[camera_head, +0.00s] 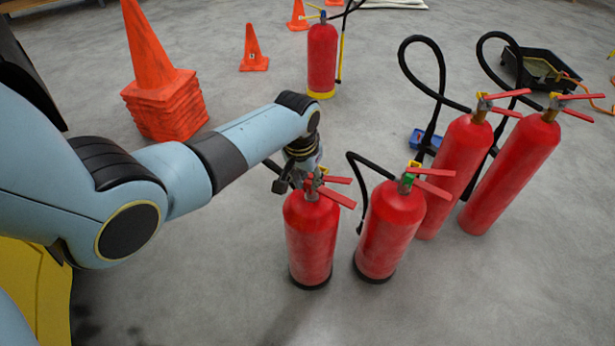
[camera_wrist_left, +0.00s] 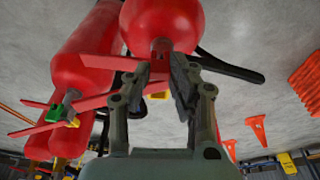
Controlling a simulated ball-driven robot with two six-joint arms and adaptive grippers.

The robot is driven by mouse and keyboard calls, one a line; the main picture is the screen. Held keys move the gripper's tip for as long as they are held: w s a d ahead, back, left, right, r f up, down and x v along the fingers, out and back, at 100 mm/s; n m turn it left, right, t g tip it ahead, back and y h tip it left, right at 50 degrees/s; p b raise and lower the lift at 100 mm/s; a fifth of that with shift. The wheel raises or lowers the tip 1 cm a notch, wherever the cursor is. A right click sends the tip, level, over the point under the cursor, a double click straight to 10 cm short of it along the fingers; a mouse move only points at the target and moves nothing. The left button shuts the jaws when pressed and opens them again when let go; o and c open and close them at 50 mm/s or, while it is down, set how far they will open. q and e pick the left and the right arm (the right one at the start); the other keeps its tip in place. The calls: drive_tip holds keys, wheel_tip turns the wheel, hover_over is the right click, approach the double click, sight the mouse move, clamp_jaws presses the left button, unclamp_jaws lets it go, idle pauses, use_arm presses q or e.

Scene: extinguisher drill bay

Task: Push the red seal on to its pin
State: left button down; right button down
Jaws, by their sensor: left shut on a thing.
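My left gripper (camera_head: 305,180) is at the valve of the front left extinguisher (camera_head: 312,240), which stands upright. In the left wrist view the fingertips (camera_wrist_left: 159,70) are closed at the neck of this extinguisher (camera_wrist_left: 160,20). A small reddish piece, which looks like the red seal (camera_wrist_left: 158,64), shows between them. The fingers hide most of it, and the pin is too hidden to tell whether the seal touches it. Red handle levers (camera_head: 337,190) stick out to the right of the gripper. My right gripper is not in view.
A second extinguisher (camera_head: 390,230) with a green seal (camera_head: 408,178) stands close on the right. Two taller extinguishers with black hoses stand behind it. Another extinguisher (camera_head: 322,60) and orange cones (camera_head: 165,100) are farther back. Open floor lies in front.

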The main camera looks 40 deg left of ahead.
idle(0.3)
use_arm(q)
drive_tip(key=c, duration=1.1)
unclamp_jaws()
wheel_tip(320, 180, up, 12)
drive_tip(key=s, duration=0.2)
drive_tip(key=shift+s+a+f+m+g+y, duration=0.1)
drive_tip(key=shift+s+f+m+g, duration=0.25)
drive_tip(key=shift+s+f, duration=6.5)
drive_tip(key=shift+s+f+m+g+y, duration=0.1)
drive_tip(key=shift+s+f+m+g, duration=0.2)
drive_tip(key=shift+s+f, duration=6.5)
drive_tip(key=shift+s+a+f+m+g+y, duration=0.1)
drive_tip(key=shift+s+f+m+g, duration=0.2)
drive_tip(key=shift+s+f, duration=6.5)
